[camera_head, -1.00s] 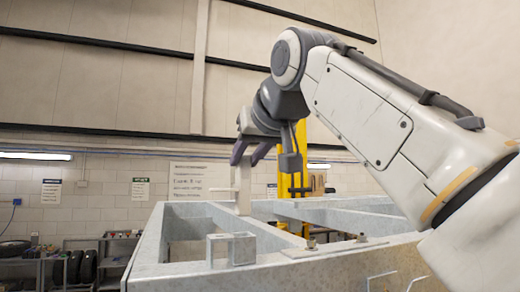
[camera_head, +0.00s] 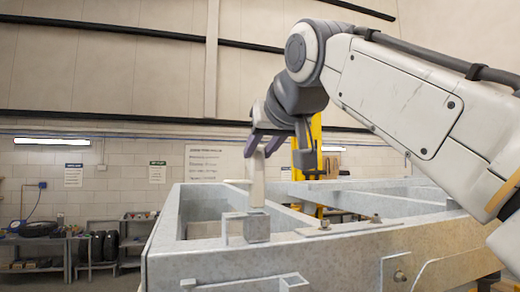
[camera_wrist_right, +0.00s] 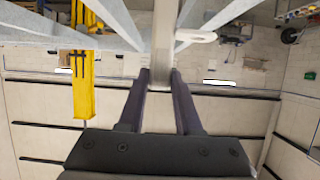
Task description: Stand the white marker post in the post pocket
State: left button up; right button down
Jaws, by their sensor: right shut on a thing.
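The white marker post (camera_head: 258,182) is upright in the head view, held near its top by my right gripper (camera_head: 260,153). The right gripper's jaws are shut on it, and they also show in the right wrist view (camera_wrist_right: 160,76) on either side of the pale post (camera_wrist_right: 165,35). The post pocket looks to be the small grey metal box (camera_head: 257,228) on the frame's near beam. The post's lower end meets the pocket's top edge in the picture; I cannot tell whether it is inside or behind. My left gripper is not in view.
The galvanised trailer frame (camera_head: 330,262) fills the lower middle and right, with open bays between its beams. A thin bracket (camera_head: 226,229) stands just left of the pocket. A yellow column (camera_head: 316,145) rises behind. Shelves with tyres (camera_head: 103,247) stand at the back left.

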aim_at(259, 180)
jog(key=shift+f, duration=0.1)
jog(key=shift+f+b, duration=2.5)
jog(key=shift+f, duration=0.1)
jog(key=c, duration=0.5)
grip_release()
jog(key=b+v, duration=0.1)
jog(key=v, duration=0.9)
jog(key=shift+s+d+r, duration=0.1)
jog(key=shift+s+r, duration=0.1)
